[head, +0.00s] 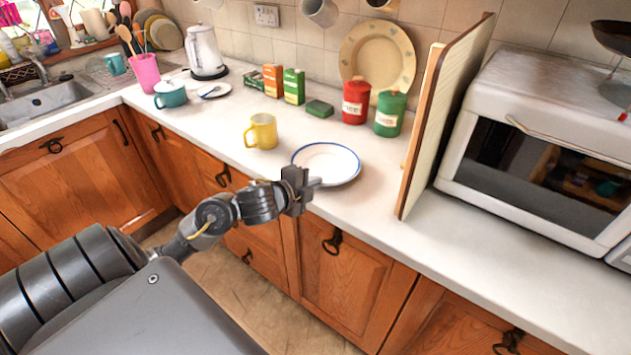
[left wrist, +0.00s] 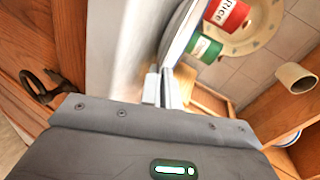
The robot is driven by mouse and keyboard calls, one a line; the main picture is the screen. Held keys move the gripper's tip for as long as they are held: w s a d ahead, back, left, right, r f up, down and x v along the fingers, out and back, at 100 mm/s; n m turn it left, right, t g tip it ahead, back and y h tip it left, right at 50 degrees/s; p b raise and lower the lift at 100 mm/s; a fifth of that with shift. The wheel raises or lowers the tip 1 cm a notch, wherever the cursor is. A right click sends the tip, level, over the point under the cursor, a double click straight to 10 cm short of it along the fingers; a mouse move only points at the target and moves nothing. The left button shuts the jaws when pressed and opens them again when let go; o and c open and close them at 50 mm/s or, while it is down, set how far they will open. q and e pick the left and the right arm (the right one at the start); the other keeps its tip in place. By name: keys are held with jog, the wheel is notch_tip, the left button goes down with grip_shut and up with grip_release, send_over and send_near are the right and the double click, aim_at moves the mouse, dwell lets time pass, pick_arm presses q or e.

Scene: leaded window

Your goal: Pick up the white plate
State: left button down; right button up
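The white plate (head: 328,161) with a blue rim is at the front of the white counter, right of the yellow mug. My left gripper (head: 311,183) is at the plate's near left rim. In the left wrist view the plate (left wrist: 182,32) shows nearly edge-on. Its rim runs down to the left gripper's fingers (left wrist: 162,88), which are close together, one on each side of the rim. I cannot tell whether the plate is clear of the counter. My right gripper is in neither view.
A yellow mug (head: 262,132) stands left of the plate. A red tin (head: 355,101) and a green tin (head: 390,112) stand behind it. An upright board (head: 441,115) and a white microwave (head: 545,140) are to the right. The counter (head: 480,250) is clear at the front right.

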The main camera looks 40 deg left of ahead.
pick_arm(q)
notch_tip(320, 180, up, 3)
jog(key=shift+r+p, duration=0.2)
jog(key=shift+p, duration=0.45)
jog(key=s+d+r+p, duration=0.9)
jog(key=s+p, duration=0.1)
jog(key=p, duration=0.4)
jog(key=shift+d, duration=0.4)
